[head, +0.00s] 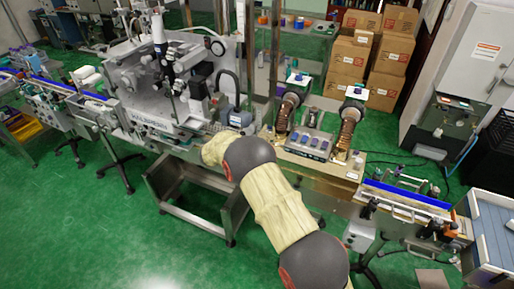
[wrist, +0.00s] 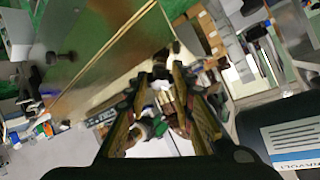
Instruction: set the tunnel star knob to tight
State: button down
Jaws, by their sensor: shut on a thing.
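My gripper (wrist: 161,80) shows in the wrist view with its two dark and yellow fingers reaching up the middle of the picture. The fingers are closed around a small dark thing at their tips, which fits the tunnel star knob, but its shape is mostly hidden and blurred. In the head view my arm runs from the bottom right up to the machine line, and its own links hide the gripper and what it holds. The tunnel unit (head: 308,142), with two brown corrugated hoses, stands just right of my arm.
The white applicator machine (head: 150,95) stands left of my arm. A conveyor with a blue strip (head: 407,194) is at the right. Cardboard boxes (head: 352,63) are stacked behind. A metal frame (head: 195,195) stands below. The green floor at the lower left is clear.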

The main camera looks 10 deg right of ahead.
jog(key=shift+f, duration=0.1)
jog(key=c, duration=1.5)
grip_release()
jog(key=v, duration=1.2)
jog(key=shift+w, duration=0.1)
